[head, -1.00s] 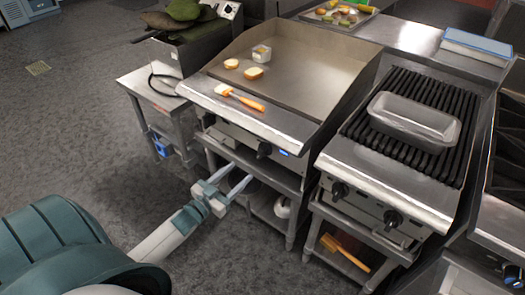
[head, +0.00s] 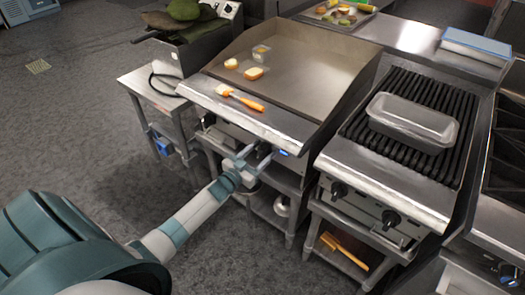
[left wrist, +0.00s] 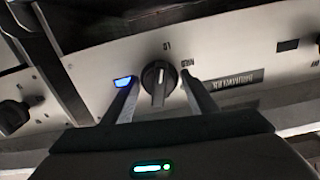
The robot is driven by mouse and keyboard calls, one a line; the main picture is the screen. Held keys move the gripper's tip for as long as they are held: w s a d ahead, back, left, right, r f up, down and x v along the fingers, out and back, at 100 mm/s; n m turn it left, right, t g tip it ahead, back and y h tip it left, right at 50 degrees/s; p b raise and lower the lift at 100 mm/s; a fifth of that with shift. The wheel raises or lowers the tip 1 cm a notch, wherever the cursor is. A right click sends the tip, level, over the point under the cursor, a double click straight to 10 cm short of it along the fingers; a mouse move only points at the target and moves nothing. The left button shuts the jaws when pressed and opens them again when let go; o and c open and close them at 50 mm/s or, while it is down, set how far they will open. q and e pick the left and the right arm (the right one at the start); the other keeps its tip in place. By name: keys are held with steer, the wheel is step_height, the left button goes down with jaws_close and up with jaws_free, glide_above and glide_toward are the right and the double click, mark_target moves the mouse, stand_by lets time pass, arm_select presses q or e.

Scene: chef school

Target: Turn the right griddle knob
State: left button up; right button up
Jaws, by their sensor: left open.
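The griddle (head: 300,62) has a front panel below its steel ledge. Its right knob is black and round with a raised grip bar, and it shows clearly in the left wrist view (left wrist: 158,80). In the head view the knob is mostly hidden by my gripper. My left gripper (head: 254,156) is open in front of the panel. In the left wrist view its two fingers (left wrist: 160,98) stand on either side of the knob, with visible gaps, so it is not gripped. A blue-lit display (left wrist: 123,82) is beside the knob. My right gripper is not in view.
An orange-handled brush (head: 240,97) lies on the griddle ledge, with bread pieces (head: 253,73) behind it. A grill (head: 400,130) with black knobs (head: 391,218) and a metal pan (head: 413,120) stands to the right. Open floor (head: 100,150) lies to the left.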

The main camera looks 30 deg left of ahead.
arm_select(q)
steer(key=shift+w, duration=0.25)
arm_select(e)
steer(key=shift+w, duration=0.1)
arm_select(q)
steer(key=shift+c, duration=0.7)
steer(key=c, duration=0.6)
